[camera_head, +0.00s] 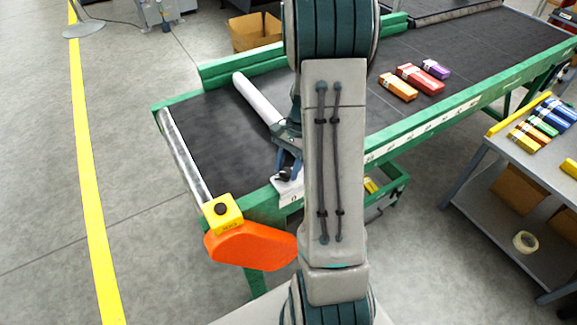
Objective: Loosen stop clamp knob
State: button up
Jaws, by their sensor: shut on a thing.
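The stop clamp (289,188) is a pale block on the near green rail of the conveyor, left of my arm. Its small dark knob (284,175) shows just above the block. My gripper (287,171) comes down from behind my arm link, with its blue fingers at the knob. It is shut on the knob, though the contact is small and partly hidden. A white stop bar (256,97) lies across the black belt (222,125), its near end by my gripper.
A yellow box with a black button (222,212) and an orange cover (252,246) sit at the conveyor's near corner. Several cartons (421,78) lie on the belt to the right. A grey cart (510,205) with more cartons stands at right.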

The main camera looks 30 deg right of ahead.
jog(key=n, duration=0.2)
jog(key=n+g+h, duration=0.1)
jog(key=n, duration=0.1)
jog(key=shift+w+a+n, duration=0.15)
jog(key=shift+w+n, duration=0.05)
jog(key=shift+n, duration=0.2)
jog(key=n+h, duration=0.1)
jog(key=n, duration=0.1)
jog(key=n+g+h, duration=0.1)
jog(key=n, duration=0.2)
jog(key=shift+w+a+b, duration=0.1)
jog(key=shift+a+b, duration=0.05)
jog(key=shift+b, duration=0.15)
jog(key=n+h, duration=0.1)
jog(key=n, duration=0.4)
jog(key=shift+a+g+h, duration=0.2)
jog(key=shift+g+h, duration=0.1)
jog(key=shift+h, duration=0.1)
jog(key=n, duration=0.2)
jog(key=n+h, duration=0.1)
jog(key=n, duration=0.1)
jog(key=shift+a+n+h+b, duration=0.15)
jog(key=shift+n+h+b, duration=0.15)
jog(key=shift+b, duration=0.05)
jog(key=o, duration=1)
jog(key=shift+r, duration=0.1)
jog(key=v, duration=1.3)
jog(key=shift+s+a+r+b, duration=0.2)
jog(key=shift+s+r+b, duration=0.1)
jog(key=shift+r, duration=0.1)
